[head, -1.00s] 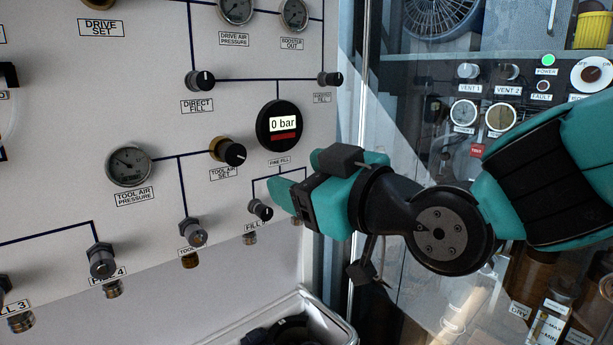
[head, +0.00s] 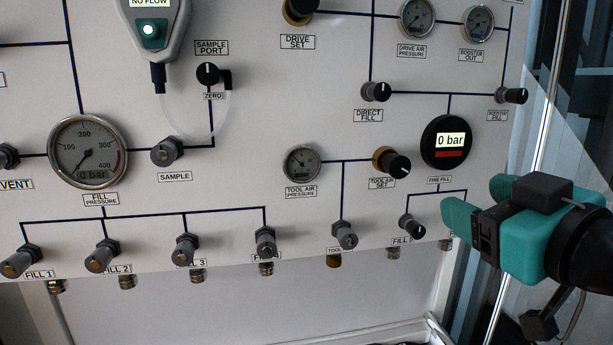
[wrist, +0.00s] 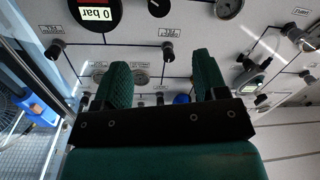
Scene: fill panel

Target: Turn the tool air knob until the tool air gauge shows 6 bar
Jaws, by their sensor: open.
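The tool air knob (head: 398,165), labelled TOOL AIR SET, is a black knob on a brass collar on the panel. The tool air gauge (head: 301,163) is a small round grey dial to its left; its needle is too small to read surely. My gripper (head: 462,222) is at the lower right of the knob in the head view, apart from it, below the round fine fill display. In the wrist view my gripper (wrist: 158,82) shows two green fingers apart with nothing between them. The tool air knob shows near the top of the wrist view (wrist: 158,5).
The fine fill display (head: 447,143) reads 0 bar. A small knob (head: 412,228) at FILL 5 sits just left of my gripper. Fill valves (head: 186,248) line the panel's lower edge. A hand-held meter (head: 153,30) hangs at the top. A metal frame edge (head: 530,150) stands at the right.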

